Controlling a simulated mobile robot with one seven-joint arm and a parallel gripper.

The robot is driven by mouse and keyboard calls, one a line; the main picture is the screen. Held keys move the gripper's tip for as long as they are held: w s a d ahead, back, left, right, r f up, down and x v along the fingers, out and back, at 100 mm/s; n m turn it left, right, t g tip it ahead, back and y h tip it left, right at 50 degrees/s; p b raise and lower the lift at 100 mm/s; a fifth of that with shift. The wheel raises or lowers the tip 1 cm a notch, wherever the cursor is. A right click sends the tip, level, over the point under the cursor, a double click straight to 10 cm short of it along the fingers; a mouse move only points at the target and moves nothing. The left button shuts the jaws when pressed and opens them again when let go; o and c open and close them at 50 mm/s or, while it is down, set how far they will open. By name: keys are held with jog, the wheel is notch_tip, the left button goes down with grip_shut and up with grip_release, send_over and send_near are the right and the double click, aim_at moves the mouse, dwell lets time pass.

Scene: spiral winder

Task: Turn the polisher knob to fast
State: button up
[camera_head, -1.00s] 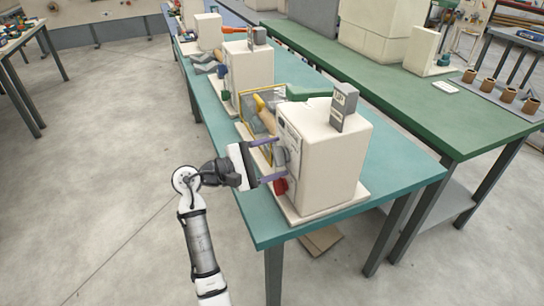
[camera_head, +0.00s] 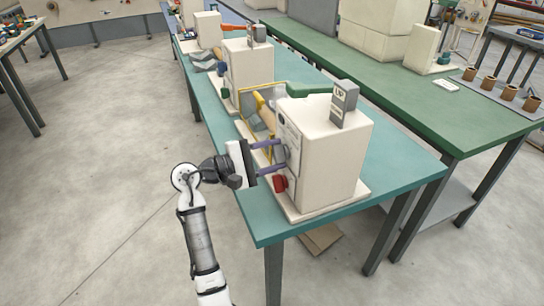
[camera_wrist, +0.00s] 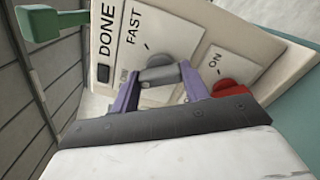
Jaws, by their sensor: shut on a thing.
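The nearest cream machine (camera_head: 330,155) stands on the teal table, with its control face toward my gripper (camera_head: 282,157). In the wrist view my gripper (camera_wrist: 160,74) has its two purple fingers on either side of a grey knob (camera_wrist: 158,76), shut on it. A FAST label (camera_wrist: 134,26) with a short tick mark is printed above the knob. Another small label left of the knob is partly hidden and unreadable. The knob's pointing direction is hard to make out. In the head view the fingers reach the machine's face, and the knob is not clear there.
A red knob (camera_wrist: 230,87) by an ON label sits close to the right finger. A DONE label with a dark lamp (camera_wrist: 103,73) is at left. Open floor lies left of the table.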

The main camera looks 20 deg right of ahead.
jog(key=shift+f+m+b, duration=0.15)
jog(key=shift+m+b, duration=5.45)
jog(key=shift+m, duration=1.5)
jog(key=o, duration=1)
jog(key=a, duration=0.4)
jog(key=a+b, duration=0.1)
jog(key=a, duration=0.8)
jog(key=shift+s+a+b, duration=0.25)
jog(key=shift+a+b, duration=0.15)
